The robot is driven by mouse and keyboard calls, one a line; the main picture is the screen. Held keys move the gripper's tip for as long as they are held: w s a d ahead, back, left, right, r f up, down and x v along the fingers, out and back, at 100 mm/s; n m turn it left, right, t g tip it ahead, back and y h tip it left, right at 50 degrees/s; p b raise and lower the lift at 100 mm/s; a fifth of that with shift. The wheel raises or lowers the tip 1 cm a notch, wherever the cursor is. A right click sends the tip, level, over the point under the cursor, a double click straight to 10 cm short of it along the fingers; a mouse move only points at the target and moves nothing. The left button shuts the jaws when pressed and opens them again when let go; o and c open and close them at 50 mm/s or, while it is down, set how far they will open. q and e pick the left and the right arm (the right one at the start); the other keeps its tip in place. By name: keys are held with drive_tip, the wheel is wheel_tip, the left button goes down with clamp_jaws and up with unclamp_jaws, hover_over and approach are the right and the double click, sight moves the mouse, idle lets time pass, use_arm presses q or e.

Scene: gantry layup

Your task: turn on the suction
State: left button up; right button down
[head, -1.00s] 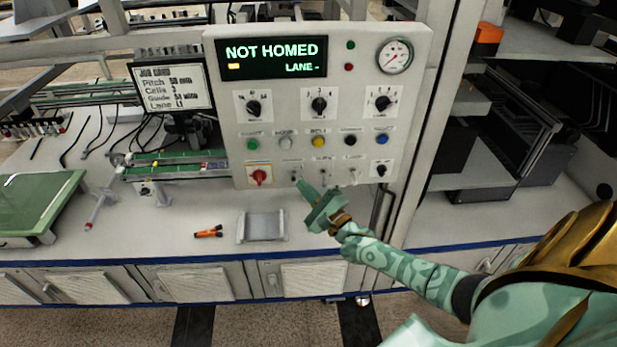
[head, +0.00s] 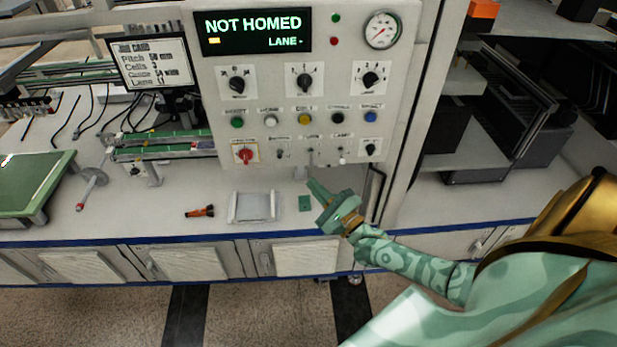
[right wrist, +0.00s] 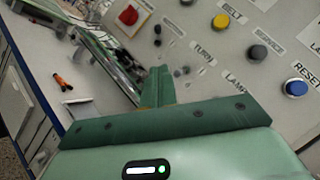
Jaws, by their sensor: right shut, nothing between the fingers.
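The white control panel (head: 290,130) stands upright at the back of the bench. Its bottom row has a red rotary knob (head: 245,154), then small toggle switches. The toggle right of the red knob (head: 280,154) has a label that seems to read suction; its lever position is too small to tell. In the right wrist view that label (right wrist: 175,30) is blurred. My right gripper (head: 314,186) is shut and empty, below the panel's lower edge and apart from the switches. Its fingers (right wrist: 158,85) also show in the right wrist view. My left gripper is out of view.
The display (head: 253,32) reads NOT HOMED and LANE -. A gauge (head: 382,30), several knobs and coloured buttons fill the panel.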

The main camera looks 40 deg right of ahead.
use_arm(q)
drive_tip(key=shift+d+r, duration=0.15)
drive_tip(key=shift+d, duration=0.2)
use_arm(e)
drive_tip(key=v, duration=0.5)
drive_tip(key=shift+s+d+r, duration=0.15)
drive_tip(key=shift+s+r, duration=0.05)
drive_tip(key=shift+r, duration=0.1)
drive_tip(key=shift+d, duration=0.1)
